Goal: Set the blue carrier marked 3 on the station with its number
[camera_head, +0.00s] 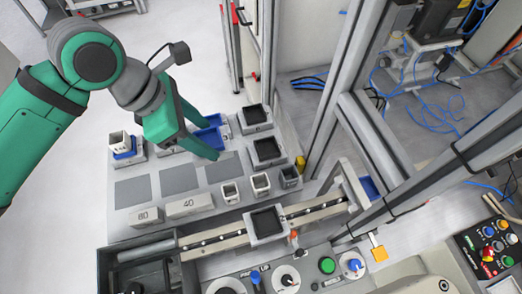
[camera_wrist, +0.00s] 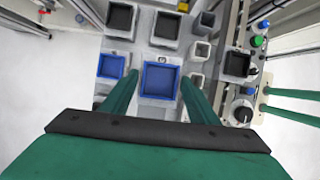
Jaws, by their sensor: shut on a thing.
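My gripper (camera_head: 195,138) is shut on a blue square carrier (camera_wrist: 161,78), which shows between the two green fingers in the wrist view. In the head view this carrier (camera_head: 208,137) is partly hidden by the fingers. It is level and empty; I cannot tell whether it touches the grey block under it. A small mark shows at its far edge, too small to read. A second blue carrier (camera_wrist: 111,66) sits just left of it in the wrist view, and behind it in the head view (camera_head: 213,120). Station numbers are not readable.
Black-topped stations (camera_head: 253,115) and (camera_head: 267,151) stand right of the gripper. Another black tray (camera_head: 265,222) is on the conveyor. Small containers (camera_head: 260,184) and blocks marked 80 (camera_head: 146,216) and 40 (camera_head: 190,206) stand near. Grey pads (camera_head: 178,179) are bare.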

